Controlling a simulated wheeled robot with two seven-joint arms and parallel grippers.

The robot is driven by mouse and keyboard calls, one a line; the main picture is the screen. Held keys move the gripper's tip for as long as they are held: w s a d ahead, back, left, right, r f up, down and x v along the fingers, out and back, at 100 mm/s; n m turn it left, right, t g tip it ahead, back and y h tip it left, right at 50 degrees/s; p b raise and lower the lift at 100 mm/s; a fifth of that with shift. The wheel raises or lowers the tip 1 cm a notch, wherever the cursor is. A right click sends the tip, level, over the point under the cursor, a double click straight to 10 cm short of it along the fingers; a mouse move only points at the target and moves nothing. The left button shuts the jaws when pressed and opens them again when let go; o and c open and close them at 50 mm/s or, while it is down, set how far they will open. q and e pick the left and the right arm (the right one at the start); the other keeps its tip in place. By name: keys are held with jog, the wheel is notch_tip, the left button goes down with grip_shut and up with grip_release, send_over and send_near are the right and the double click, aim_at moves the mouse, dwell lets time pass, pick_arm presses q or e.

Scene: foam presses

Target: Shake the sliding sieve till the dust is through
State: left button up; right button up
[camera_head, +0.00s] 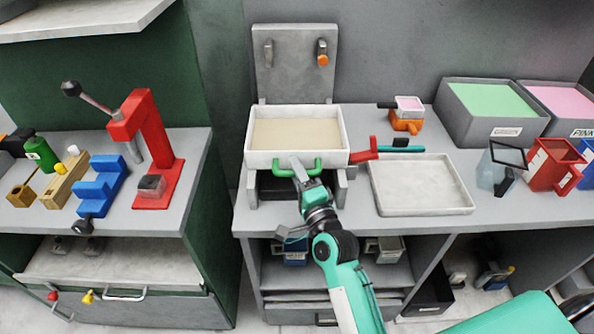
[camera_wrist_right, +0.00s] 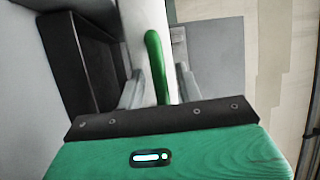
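The sieve is a white rectangular box (camera_head: 297,158) holding a flat beige layer (camera_head: 297,132), and it sits on a grey stand (camera_head: 252,190). A green handle (camera_head: 283,172) sticks out of its front; it also shows in the right wrist view (camera_wrist_right: 155,62). My right gripper (camera_head: 300,168) is at this handle, with its grey fingers on either side of the bar. In the right wrist view (camera_wrist_right: 160,88) the fingers look apart, with small gaps beside the handle. Whatever lies under the sieve is mostly hidden in shadow. My left gripper is out of view.
An empty pale tray (camera_head: 420,205) lies right of the stand, beside a red-handled tool (camera_head: 365,155). Grey bins with green (camera_head: 493,98) and pink (camera_head: 560,100) contents stand at the back right. A red press (camera_head: 150,135) stands on the left bench. A backplate (camera_head: 292,75) rises behind the sieve.

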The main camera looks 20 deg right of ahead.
aim_at(301, 160)
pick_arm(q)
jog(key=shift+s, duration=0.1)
pick_arm(e)
jog(key=shift+w, duration=0.1)
jog(key=c, duration=0.5)
grip_shut()
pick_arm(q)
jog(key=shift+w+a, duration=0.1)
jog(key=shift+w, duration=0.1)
pick_arm(e)
jog(key=w, duration=0.2)
jog(key=w+d, duration=0.1)
jog(key=w, duration=0.1)
jog(key=w+d, duration=0.1)
jog(key=w, duration=0.2)
jog(key=shift+w+d, duration=0.1)
jog(key=shift+w, duration=0.35)
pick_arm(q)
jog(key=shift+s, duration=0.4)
pick_arm(e)
jog(key=shift+r, duration=0.1)
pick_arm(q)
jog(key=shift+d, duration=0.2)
